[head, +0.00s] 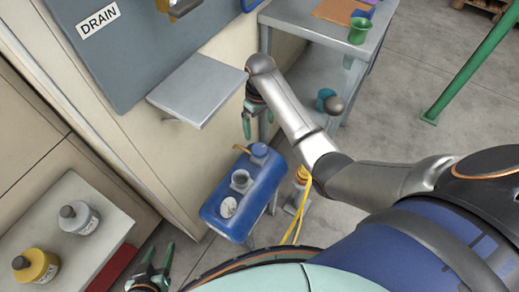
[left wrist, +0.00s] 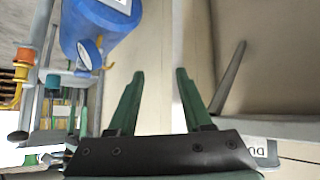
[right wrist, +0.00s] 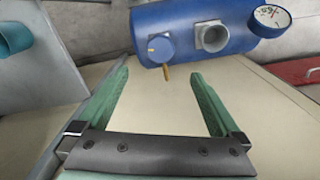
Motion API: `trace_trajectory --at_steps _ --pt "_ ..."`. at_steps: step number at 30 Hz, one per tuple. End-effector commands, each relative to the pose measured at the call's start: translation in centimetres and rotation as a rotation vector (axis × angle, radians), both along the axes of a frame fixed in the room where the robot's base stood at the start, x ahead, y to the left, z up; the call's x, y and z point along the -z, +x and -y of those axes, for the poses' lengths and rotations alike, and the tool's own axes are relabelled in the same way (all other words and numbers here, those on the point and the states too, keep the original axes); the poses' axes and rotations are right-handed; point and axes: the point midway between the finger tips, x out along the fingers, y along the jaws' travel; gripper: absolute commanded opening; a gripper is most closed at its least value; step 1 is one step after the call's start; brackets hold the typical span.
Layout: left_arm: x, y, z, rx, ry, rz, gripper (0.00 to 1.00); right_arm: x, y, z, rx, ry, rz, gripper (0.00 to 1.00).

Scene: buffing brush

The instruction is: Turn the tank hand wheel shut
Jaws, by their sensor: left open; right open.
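The blue tank (head: 212,212) stands in front of the cream cabinet wall in the head view. It carries a blue round hand wheel (head: 259,150) with an orange handle, a grey port (head: 241,178) and a white dial gauge (head: 228,207). In the right wrist view the hand wheel (right wrist: 162,48) is beyond my open right gripper (right wrist: 162,75), its orange handle pointing down between the fingertips. My right gripper (head: 256,125) is empty and apart from the wheel. My left gripper (head: 160,250) is open and empty, low at the left; the gauge (left wrist: 88,53) shows in its view.
A grey shelf (head: 200,88) juts from the wall near my right gripper. A metal table (head: 300,22) with a green cup (head: 359,30) stands behind. Bottles (head: 78,217) stand on a bench at left. A yellow hose (head: 299,212) hangs right of the tank.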

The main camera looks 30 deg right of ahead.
Motion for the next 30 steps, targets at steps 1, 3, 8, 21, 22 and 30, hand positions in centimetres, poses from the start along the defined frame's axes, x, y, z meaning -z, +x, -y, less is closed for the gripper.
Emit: trace_trajectory --at_steps 1,3,8,21,22,30 --pt "0.1 0.1 0.1 0.001 -0.001 0.003 0.50 0.1 0.1 0.0 -0.001 0.001 -0.008 1.00" --pt "0.2 0.2 0.1 0.002 -0.001 0.004 0.50 0.4 0.1 0.0 -0.001 0.002 -0.012 1.00" --pt "0.9 0.3 0.1 0.004 0.000 0.005 0.50 2.9 -0.1 0.0 -0.001 0.002 -0.015 1.00" --pt "3.3 -0.3 -0.4 0.000 0.008 0.002 0.50 11.0 0.0 0.0 -0.001 0.001 -0.011 1.00" --pt "3.5 -0.3 -0.4 0.000 0.008 0.001 0.50 11.3 0.0 0.0 -0.001 0.001 -0.011 1.00" --pt "3.5 -0.2 -0.6 -0.001 0.011 0.005 0.50 12.3 0.0 0.0 -0.001 0.002 -0.009 1.00"
